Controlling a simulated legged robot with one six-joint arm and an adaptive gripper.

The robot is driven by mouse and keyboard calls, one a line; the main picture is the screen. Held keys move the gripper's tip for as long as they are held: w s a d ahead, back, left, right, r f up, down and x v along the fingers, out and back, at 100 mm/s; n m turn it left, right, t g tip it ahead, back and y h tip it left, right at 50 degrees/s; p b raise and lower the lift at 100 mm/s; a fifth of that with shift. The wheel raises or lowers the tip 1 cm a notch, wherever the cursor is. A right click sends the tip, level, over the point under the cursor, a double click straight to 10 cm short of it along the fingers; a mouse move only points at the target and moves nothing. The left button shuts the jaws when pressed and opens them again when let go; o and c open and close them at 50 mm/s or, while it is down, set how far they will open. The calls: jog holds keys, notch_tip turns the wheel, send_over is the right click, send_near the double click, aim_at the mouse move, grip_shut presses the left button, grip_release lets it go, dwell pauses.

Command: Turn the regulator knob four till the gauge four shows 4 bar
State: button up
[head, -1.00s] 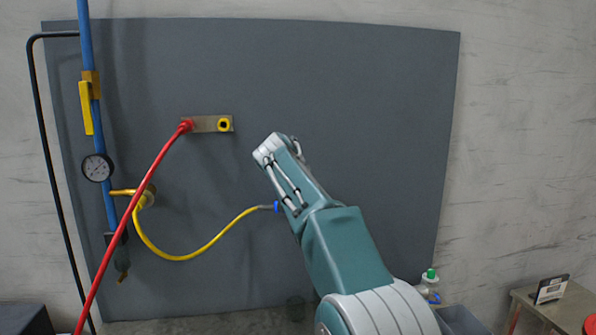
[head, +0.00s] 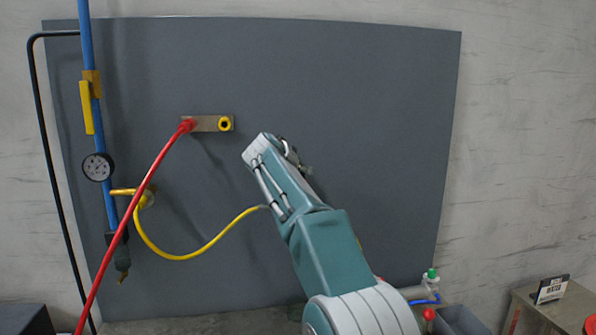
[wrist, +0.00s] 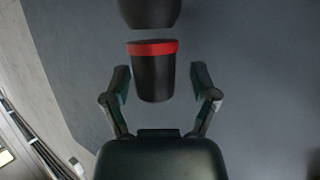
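In the wrist view a black, slightly tapered knob-like part (wrist: 154,80) with a red band at its top sits below a rounded black body (wrist: 150,10). My gripper (wrist: 160,75) is open, with one finger on each side of this part and visible gaps to both. I cannot tell whether it is regulator knob four. In the head view my arm hides the gripper and that part. A round gauge (head: 97,167) with a white-marked face is on the blue pipe at the left. Its number and reading are too small to tell.
A red hose (head: 140,190) runs from a plate with a yellow ring (head: 225,123). A yellow hose (head: 190,256) hangs across the grey panel (head: 380,100) and passes behind my arm.

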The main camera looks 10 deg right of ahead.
jog(key=shift+s+r, duration=0.15)
jog(key=v, duration=1.1)
jog(key=shift+s+a, duration=0.3)
jog(key=s+d+f+n+g+y, duration=0.1)
jog(key=s+d+f, duration=0.1)
jog(key=s+f, duration=0.3)
jog(key=s+d+f+n+g+y, duration=0.1)
jog(key=s+d+f+n, duration=0.15)
jog(key=s, duration=0.55)
jog(key=s+d+f+g+y, duration=0.2)
jog(key=s+f, duration=0.1)
jog(key=s, duration=0.3)
jog(key=s+f+n+g+y, duration=0.1)
jog(key=s+f+n+y, duration=0.1)
jog(key=s+f, duration=1.5)
jog(key=shift+s+a+n+g+y, duration=0.2)
jog(key=shift+s+n+g+y, duration=0.25)
jog(key=shift+s, duration=0.75)
